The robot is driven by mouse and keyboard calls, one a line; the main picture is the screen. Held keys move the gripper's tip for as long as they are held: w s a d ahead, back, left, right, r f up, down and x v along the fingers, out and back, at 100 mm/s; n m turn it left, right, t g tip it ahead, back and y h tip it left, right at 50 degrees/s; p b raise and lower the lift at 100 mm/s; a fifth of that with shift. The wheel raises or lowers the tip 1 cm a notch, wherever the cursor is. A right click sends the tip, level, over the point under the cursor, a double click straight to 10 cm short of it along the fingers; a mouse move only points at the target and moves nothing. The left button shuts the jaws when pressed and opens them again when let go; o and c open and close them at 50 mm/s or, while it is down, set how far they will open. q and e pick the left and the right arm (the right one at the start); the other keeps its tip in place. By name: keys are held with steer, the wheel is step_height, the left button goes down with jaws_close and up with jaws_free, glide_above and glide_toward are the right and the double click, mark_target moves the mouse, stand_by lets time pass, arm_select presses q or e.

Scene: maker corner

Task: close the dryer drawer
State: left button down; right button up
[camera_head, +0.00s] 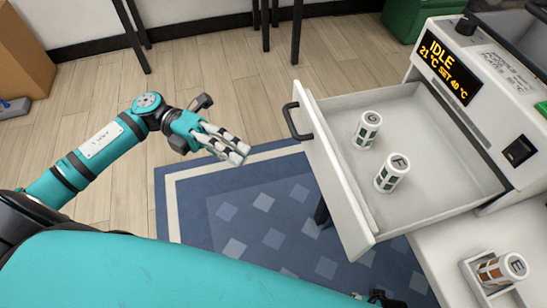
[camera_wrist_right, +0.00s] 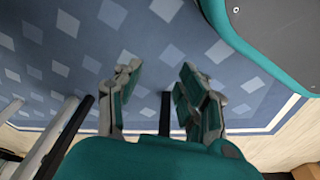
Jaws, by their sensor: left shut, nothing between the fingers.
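The dryer (camera_head: 480,75) stands at the right of the head view, its display reading IDLE, 21 °C, SET 40 °C. Its white drawer (camera_head: 335,175) is pulled far out to the left, with a dark handle (camera_head: 292,120) on its front. Two spools or canisters lie inside, one marked G (camera_head: 367,130) and one marked F (camera_head: 392,173). My left gripper (camera_head: 243,153) is shut and empty, left of the drawer front and apart from the handle. My right gripper (camera_wrist_right: 160,75) is open and empty above the blue rug in the right wrist view.
A canister marked E (camera_head: 503,268) sits in a small holder on the white surface at lower right. A blue patterned rug (camera_head: 240,215) covers the floor left of the drawer. A green bin (camera_head: 405,18) stands behind, a cardboard box (camera_head: 22,55) far left.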

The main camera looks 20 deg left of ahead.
arm_select(q)
glide_toward(324, 180)
steer(key=s+d, duration=0.1)
steer(key=s, duration=0.2)
steer(key=d, duration=0.1)
steer(key=w+d, duration=0.2)
steer(key=d, duration=0.1)
steer(key=shift+r+p, duration=0.15)
steer(key=shift+p, duration=0.25)
arm_select(e)
steer(key=shift+s+d+f, duration=0.1)
steer(key=shift+s+f, duration=0.25)
steer(key=shift+f, duration=0.25)
steer(key=shift+s+f, duration=0.3)
steer(key=shift+f, duration=0.3)
steer(key=shift+s+f, duration=0.1)
arm_select(q)
steer(key=shift+d, duration=0.1)
